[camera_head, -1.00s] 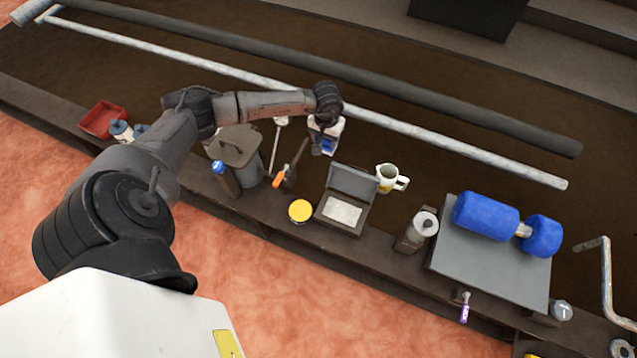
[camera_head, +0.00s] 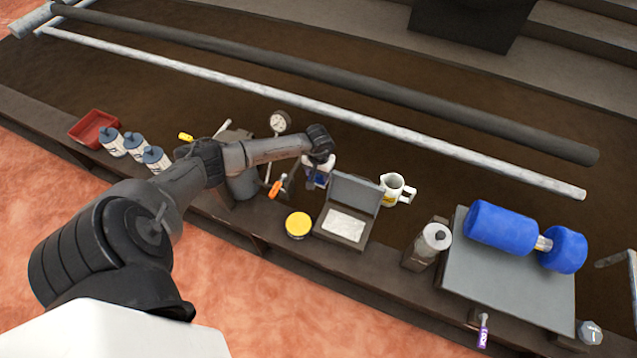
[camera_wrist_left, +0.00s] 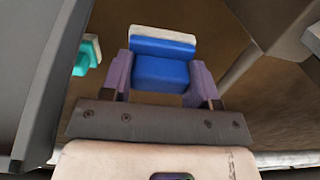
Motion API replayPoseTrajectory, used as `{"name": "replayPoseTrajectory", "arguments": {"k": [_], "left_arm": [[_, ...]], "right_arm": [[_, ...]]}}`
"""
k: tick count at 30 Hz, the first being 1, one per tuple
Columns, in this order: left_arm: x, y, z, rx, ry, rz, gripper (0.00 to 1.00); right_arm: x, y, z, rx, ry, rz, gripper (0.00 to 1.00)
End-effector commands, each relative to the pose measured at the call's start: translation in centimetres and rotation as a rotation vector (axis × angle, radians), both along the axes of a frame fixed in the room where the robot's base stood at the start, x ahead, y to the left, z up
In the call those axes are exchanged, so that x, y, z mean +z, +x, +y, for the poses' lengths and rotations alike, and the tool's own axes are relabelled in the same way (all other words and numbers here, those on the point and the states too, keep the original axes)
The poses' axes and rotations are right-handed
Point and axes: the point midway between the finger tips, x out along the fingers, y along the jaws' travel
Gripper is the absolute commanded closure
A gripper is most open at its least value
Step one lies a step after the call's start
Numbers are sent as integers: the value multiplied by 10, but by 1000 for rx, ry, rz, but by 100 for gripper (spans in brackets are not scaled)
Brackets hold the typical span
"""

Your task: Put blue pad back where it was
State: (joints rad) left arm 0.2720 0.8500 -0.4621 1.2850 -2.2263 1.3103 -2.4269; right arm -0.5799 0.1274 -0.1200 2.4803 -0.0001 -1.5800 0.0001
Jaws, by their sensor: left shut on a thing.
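My left gripper (camera_wrist_left: 162,75) is shut on the blue pad (camera_wrist_left: 161,72), which sits between its two purple fingers in the left wrist view. The pad has a blue body and a whitish strip along its far edge. In the head view the pad (camera_head: 318,170) shows as a small blue and white patch below my dark left wrist, just behind the open grey case (camera_head: 354,190). The fingertips are mostly hidden there, and I cannot tell how high the pad is above the shelf. My right gripper is not in view.
A white jug (camera_head: 393,188) stands right of the case and a yellow-lidded jar (camera_head: 298,225) left of it. An orange-handled tool (camera_head: 275,189) and a round gauge (camera_head: 280,122) are near the gripper. Long rails (camera_head: 330,125) run behind. A blue roller (camera_head: 500,227) lies on the right.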

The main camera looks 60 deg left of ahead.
Motion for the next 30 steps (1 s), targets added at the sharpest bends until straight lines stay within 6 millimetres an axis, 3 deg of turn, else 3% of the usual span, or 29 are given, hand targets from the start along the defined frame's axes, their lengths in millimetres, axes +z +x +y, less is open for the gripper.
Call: {"name": "replayPoseTrajectory", "arguments": {"k": [5, 15, 29, 30], "left_arm": [[-7, 0, -1, 1, -1, 0, 67], [-48, 0, -1, 2, -2, 0, 67], [-52, 0, 0, 0, -1, -1, 67], [-50, 0, -1, 0, -1, 0, 41]], "right_arm": [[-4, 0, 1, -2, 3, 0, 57], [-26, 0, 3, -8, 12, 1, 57], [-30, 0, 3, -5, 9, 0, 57], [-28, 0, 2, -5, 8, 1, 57]]}}
